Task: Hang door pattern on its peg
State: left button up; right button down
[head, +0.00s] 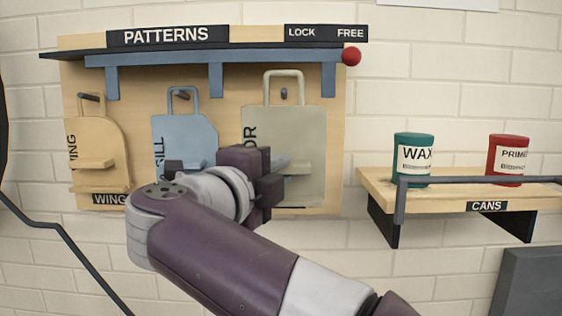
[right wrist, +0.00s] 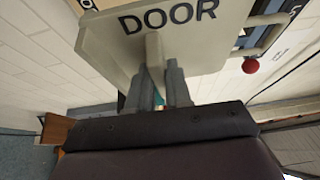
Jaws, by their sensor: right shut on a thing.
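The door pattern (head: 305,135) is a grey-green plate with a loop handle at its top. It hangs upright before the right part of the pattern board, with its lettering partly hidden by my right arm. A dark peg (head: 284,93) shows inside the loop, below the loop's top bar; I cannot tell whether it passes through. My right gripper (head: 283,166) is shut on the door pattern's jutting grip. In the right wrist view its fingers (right wrist: 167,85) close on the grip (right wrist: 154,55) below the word DOOR. My left gripper is not in view.
The blue sill pattern (head: 183,132) and tan wing pattern (head: 97,150) hang on the board's left. A dark-topped rail (head: 200,52) with a red knob (head: 351,56) runs above. A can shelf (head: 375,186) with a front bar stands at right.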

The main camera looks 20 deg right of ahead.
jog(key=w, duration=0.1)
jog(key=w+d+p, duration=0.1)
jog(key=w, duration=0.2)
jog(key=shift+w+d+f+p, duration=0.1)
jog(key=shift+w+d+p, duration=0.05)
jog(key=shift+d+p, duration=0.15)
jog(key=shift+w+a+f, duration=0.1)
jog(key=shift+w, duration=0.4)
jog(key=shift+s+a, duration=0.1)
dwell(0.4)
dwell(0.7)
jog(key=shift+w, duration=0.3)
jog(key=w+p, duration=0.1)
jog(key=w, duration=0.1)
jog(key=w+d+p, duration=0.1)
jog(key=shift+w+d, duration=0.2)
jog(key=shift+w, duration=0.2)
